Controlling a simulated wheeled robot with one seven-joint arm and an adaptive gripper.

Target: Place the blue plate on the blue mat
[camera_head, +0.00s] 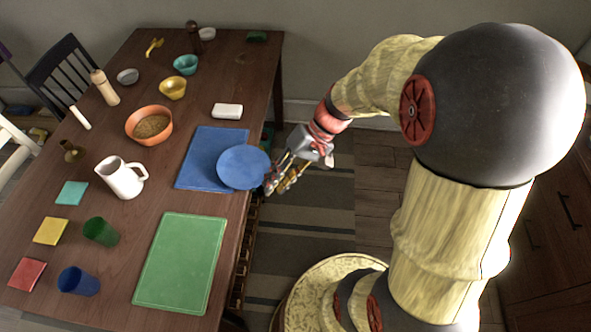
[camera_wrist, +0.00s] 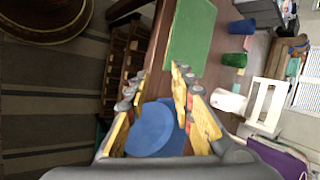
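The blue plate (camera_head: 243,167) overlaps the right part of the blue mat (camera_head: 207,150), and its right side reaches past the mat toward the table's right edge. I cannot tell whether it rests flat there or sits slightly raised. My gripper (camera_head: 272,187) is just off the table edge, close beside the plate's right rim. In the wrist view my gripper's fingers (camera_wrist: 160,77) are spread apart, and the plate (camera_wrist: 151,131) shows in the gap between them. I see no finger closed on the rim.
A green mat (camera_head: 181,262) lies nearer on the table (camera_head: 140,215). A white block (camera_head: 227,111) lies behind the blue mat. A white pitcher (camera_head: 122,178), an orange bowl (camera_head: 148,112) and green and blue cups stand to the left. Floor with a striped rug is right of the table.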

